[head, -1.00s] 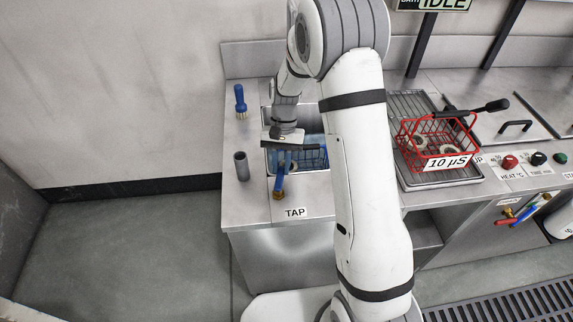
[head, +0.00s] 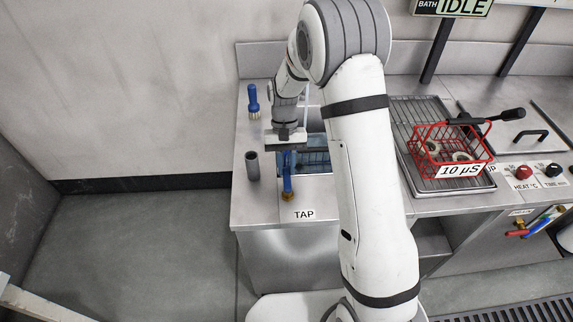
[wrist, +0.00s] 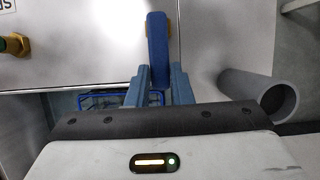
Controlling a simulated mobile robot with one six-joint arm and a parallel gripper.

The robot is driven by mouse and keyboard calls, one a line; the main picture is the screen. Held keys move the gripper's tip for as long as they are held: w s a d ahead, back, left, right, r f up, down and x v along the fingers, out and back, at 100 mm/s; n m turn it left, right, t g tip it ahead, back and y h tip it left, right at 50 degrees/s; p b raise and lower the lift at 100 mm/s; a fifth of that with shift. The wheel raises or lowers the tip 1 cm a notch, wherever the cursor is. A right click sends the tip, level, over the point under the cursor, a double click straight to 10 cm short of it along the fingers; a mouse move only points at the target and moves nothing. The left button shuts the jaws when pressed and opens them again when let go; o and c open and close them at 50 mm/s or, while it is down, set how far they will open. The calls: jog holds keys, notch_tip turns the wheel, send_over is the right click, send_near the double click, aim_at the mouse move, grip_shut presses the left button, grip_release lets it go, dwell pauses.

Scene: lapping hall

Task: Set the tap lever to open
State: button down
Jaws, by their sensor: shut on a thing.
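The tap lever is a blue handle (head: 288,182) on a brass base, behind the TAP label (head: 304,215) at the counter's front left. In the wrist view the lever (wrist: 157,45) runs from its brass pivot back between my blue fingers. My gripper (head: 286,158) is shut on the lever from above, and its fingers also show in the wrist view (wrist: 157,82). The lever's gripped end is partly hidden by the fingers. In the head view the lever points back from its base toward the sink.
A grey tube (head: 252,166) stands left of the lever, close to my gripper. A blue-handled brush (head: 253,101) stands behind it. The sink (head: 316,142) lies behind the lever with a blue basket inside. A red basket (head: 450,153) sits on the drainer (head: 415,115) at right.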

jog(key=c, duration=1.3)
grip_release()
jog(key=v, duration=0.7)
jog(key=shift+w+r, duration=0.2)
jog(key=shift+r, duration=0.2)
jog(key=s+d+r+t, duration=0.4)
jog(key=s+d+r, duration=0.2)
jog(key=s+r, duration=0.4)
jog(key=s+d+t, duration=0.1)
jog(key=s, duration=0.3)
jog(key=s+d+r+t, duration=0.1)
jog(key=s+d, duration=0.1)
jog(key=s, duration=0.3)
jog(key=s+d+r+t, duration=0.1)
jog(key=s, duration=0.3)
jog(key=shift+s+d, duration=0.15)
jog(key=shift+d, duration=0.25)
